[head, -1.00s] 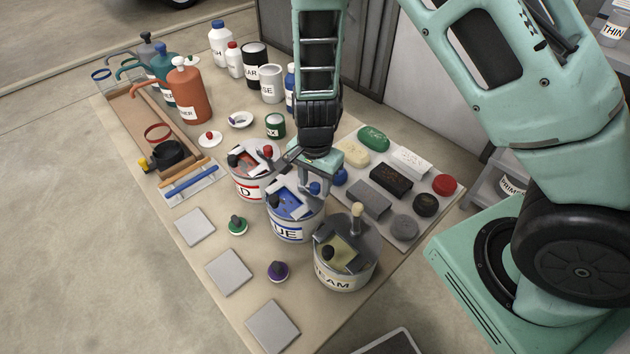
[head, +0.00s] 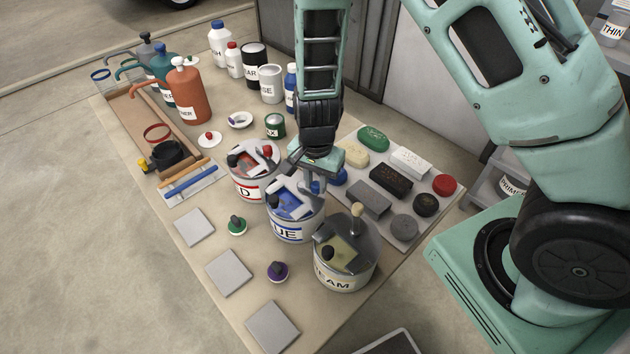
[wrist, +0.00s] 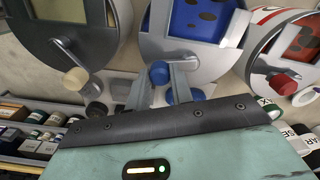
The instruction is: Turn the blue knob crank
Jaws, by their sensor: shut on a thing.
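The blue paint can (head: 288,234) stands between two similar cans, its blue paint showing through the opening in its lid. Its crank ends in a blue knob (head: 316,187) on the side of the lid nearer the sponge tray. My gripper (head: 311,180) reaches down over that side of the can and is shut on the blue knob. In the wrist view, the blue knob (wrist: 160,72) sits between the tips of my two fingers (wrist: 158,84). The fingers hide part of the crank arm.
The red can (head: 247,190) with its red knob and the cream can (head: 343,279) with its upright cream knob stand close on either side. A tray of blocks and sponges (head: 397,232) lies just right. Bottles (head: 187,92) stand farther back. Grey tiles (head: 229,272) lie in front.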

